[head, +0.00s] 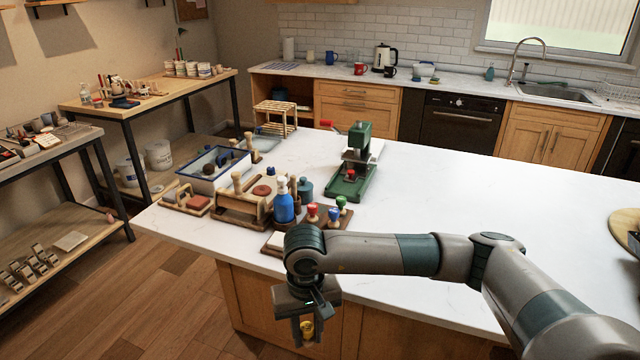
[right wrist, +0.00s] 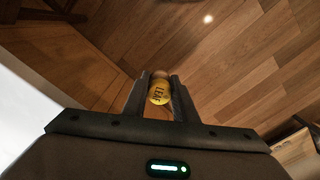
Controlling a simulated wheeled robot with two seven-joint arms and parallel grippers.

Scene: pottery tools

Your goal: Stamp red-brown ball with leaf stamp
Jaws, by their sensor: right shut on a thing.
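My right gripper (head: 306,328) hangs in front of the white island's near edge, over the wooden floor. It is shut on the leaf stamp (head: 307,330), a small yellow-topped piece. In the right wrist view the stamp's yellow top (right wrist: 158,92) reads "LEAF" between the two fingers. A small red-brown piece (head: 350,173) shows at the base of the green press (head: 357,160) on the island; I cannot tell whether it is the ball. A flat round red-brown piece (head: 262,190) sits on the wooden holder. My left gripper is not in view.
Red (head: 312,211), blue (head: 333,214) and green (head: 341,202) stamps stand on a brown rack near the island's front edge. The island's right side (head: 500,210) has clear room.

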